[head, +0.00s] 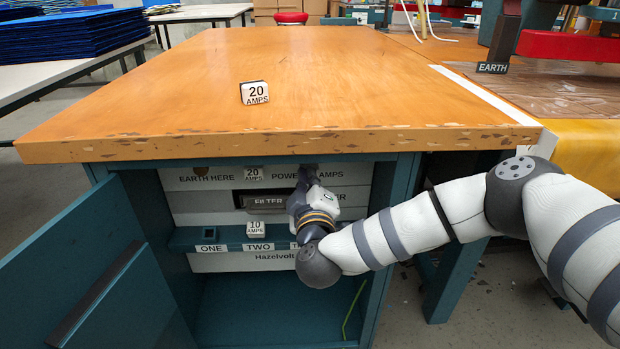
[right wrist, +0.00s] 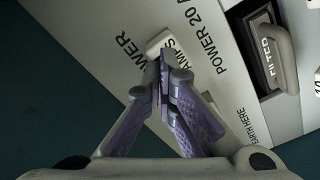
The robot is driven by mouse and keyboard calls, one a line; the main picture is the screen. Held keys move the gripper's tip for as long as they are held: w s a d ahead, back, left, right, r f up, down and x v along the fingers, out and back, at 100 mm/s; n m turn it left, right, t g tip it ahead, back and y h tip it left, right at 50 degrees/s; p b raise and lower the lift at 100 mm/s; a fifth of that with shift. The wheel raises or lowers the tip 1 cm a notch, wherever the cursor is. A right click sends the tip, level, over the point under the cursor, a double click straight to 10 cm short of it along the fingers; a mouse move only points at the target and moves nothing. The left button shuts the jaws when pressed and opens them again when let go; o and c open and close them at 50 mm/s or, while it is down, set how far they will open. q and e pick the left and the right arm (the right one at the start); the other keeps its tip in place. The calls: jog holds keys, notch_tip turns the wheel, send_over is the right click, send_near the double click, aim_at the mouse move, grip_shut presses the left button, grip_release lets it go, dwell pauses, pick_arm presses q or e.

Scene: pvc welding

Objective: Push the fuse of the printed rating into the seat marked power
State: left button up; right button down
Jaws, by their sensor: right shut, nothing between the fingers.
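In the head view a white fuse block printed 20 AMPS (head: 253,174) stands at the panel front (head: 190,179), between EARTH HERE and POWER. A second white block printed 10 AMPS (head: 257,229) is on the shelf above TWO. My right gripper (head: 305,176) is shut and empty at the panel, covering part of the POWER label. In the right wrist view its fingertips (right wrist: 162,62) are at a pale block printed AMPS (right wrist: 160,43), beside the word POWER. The fingers hide part of this block; I cannot tell how deep it sits. My left gripper is out of view.
A card printed 20 AMPS (head: 255,93) stands on the wooden tabletop (head: 150,90), whose edge overhangs the panel. A handled FILTER unit (right wrist: 272,50) sits below the labels. The teal cabinet door (head: 100,265) is open at left. The cabinet bottom is mostly clear.

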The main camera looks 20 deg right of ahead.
jog(key=p+v, duration=0.2)
jog(key=v, duration=1.2)
jog(key=shift+s, duration=0.3)
